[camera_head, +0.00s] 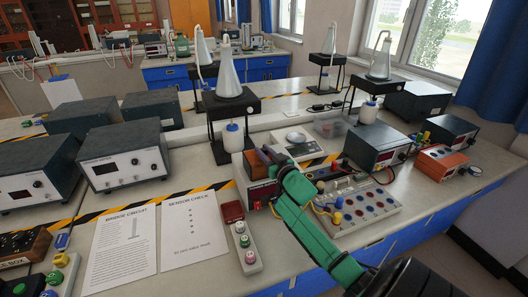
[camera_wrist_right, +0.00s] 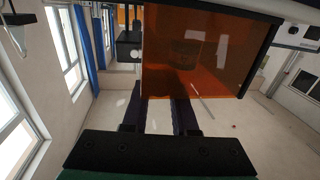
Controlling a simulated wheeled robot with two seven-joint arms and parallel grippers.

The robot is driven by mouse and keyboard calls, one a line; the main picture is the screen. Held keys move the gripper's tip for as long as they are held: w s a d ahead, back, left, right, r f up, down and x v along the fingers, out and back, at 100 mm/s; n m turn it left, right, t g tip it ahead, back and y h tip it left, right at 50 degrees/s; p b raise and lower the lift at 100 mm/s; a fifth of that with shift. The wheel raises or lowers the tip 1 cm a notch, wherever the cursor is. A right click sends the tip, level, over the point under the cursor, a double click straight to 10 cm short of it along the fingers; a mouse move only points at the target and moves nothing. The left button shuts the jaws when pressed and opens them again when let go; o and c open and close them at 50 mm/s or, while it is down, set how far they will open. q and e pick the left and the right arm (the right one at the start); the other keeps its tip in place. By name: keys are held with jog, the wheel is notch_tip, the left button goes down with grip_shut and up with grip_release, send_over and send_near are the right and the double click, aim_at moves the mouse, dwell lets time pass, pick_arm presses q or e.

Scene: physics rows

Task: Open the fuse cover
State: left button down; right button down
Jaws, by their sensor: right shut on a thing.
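The fuse cover is a see-through orange-brown panel (camera_head: 256,161) at the top of a small white unit (camera_head: 243,190) in the middle of the bench. The cover looks raised and tilted, but its exact angle is hard to tell. My right gripper (camera_head: 273,156) reaches in with its green arm and is shut on the cover's edge. In the right wrist view the orange cover (camera_wrist_right: 200,50) fills the upper middle, and the dark fingers (camera_wrist_right: 160,115) meet its lower edge. The arm hides part of the unit. My left gripper is out of view.
A panel with knobs and sockets (camera_head: 365,205) stands close to the right of my arm. A strip of coloured buttons (camera_head: 242,241) and paper sheets (camera_head: 193,226) lie to the left. A stand with a flask (camera_head: 228,80) rises behind.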

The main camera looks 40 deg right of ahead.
jog(key=s+d, duration=0.1)
jog(key=d, duration=0.1)
jog(key=s+d, duration=0.1)
jog(key=d, duration=0.2)
jog(key=d+p, duration=0.1)
jog(key=d, duration=0.2)
jog(key=shift+s, duration=0.4)
jog(key=shift+a, duration=0.15)
jog(key=c, duration=1.1)
grip_release()
jog(key=o, duration=0.4)
jog(key=shift+s+d, duration=0.1)
jog(key=shift+d, duration=0.15)
jog(key=shift+a, duration=0.1)
